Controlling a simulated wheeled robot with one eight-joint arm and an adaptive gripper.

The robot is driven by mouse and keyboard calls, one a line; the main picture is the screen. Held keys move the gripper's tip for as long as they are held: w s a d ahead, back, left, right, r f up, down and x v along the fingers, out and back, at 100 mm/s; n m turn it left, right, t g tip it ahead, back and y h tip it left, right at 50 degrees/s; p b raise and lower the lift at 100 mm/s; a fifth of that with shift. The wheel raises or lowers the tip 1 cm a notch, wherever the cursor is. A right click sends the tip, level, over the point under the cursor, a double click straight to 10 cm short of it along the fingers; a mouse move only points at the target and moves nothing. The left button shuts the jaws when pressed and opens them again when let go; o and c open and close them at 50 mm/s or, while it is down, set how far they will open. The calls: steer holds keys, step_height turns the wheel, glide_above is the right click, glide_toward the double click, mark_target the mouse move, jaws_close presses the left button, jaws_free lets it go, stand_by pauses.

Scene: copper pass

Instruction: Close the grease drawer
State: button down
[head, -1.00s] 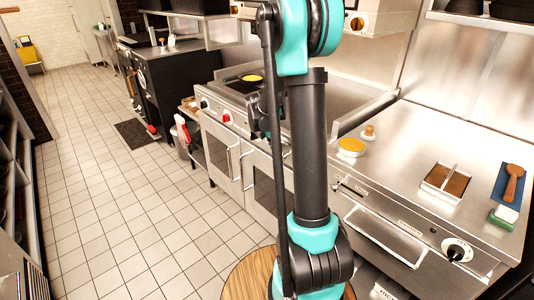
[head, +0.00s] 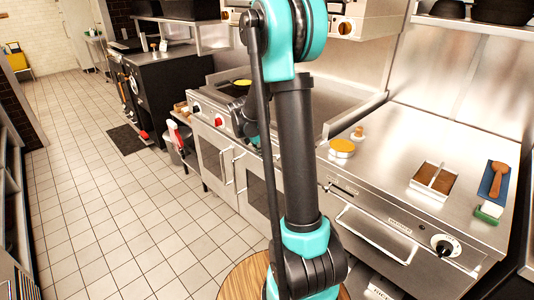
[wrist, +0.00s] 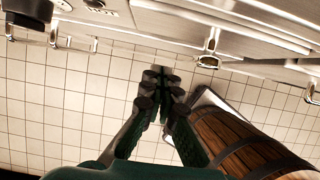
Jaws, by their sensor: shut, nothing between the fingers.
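In the head view a steel griddle unit (head: 385,165) stands at the right. A slim drawer-like front (head: 343,188) with a small handle sits under its left top edge; I cannot tell surely whether this is the grease drawer or how far out it stands. A wider front with a long bar handle (head: 375,236) lies below. In the wrist view my gripper (wrist: 163,78) is shut and empty, its dark green fingers over the tiled floor, below the steel fronts and apart from a protruding handle (wrist: 209,48). In the head view my arm largely hides the gripper.
A wooden barrel (wrist: 245,150) stands close right of the gripper, with a grey-edged flat object (wrist: 208,98) beside it. A range (head: 235,140) adjoins the griddle. Tiled floor (head: 110,215) is clear at left.

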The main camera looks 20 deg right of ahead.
steer(key=v, duration=0.9)
steer(key=s+a+f+m+t+y, duration=0.1)
steer(key=s+f+m, duration=0.3)
steer(key=s+m, duration=0.7)
steer(key=s+a+f+m+t+y, duration=0.1)
steer(key=s+a+f+m+y, duration=0.1)
steer(key=s+m, duration=1)
step_height(320, 180, down, 3)
steer(key=s+y, duration=0.1)
steer(key=s, duration=0.1)
steer(key=shift+s, duration=0.35)
steer(key=shift+a+r, duration=0.1)
steer(key=shift+r, duration=0.05)
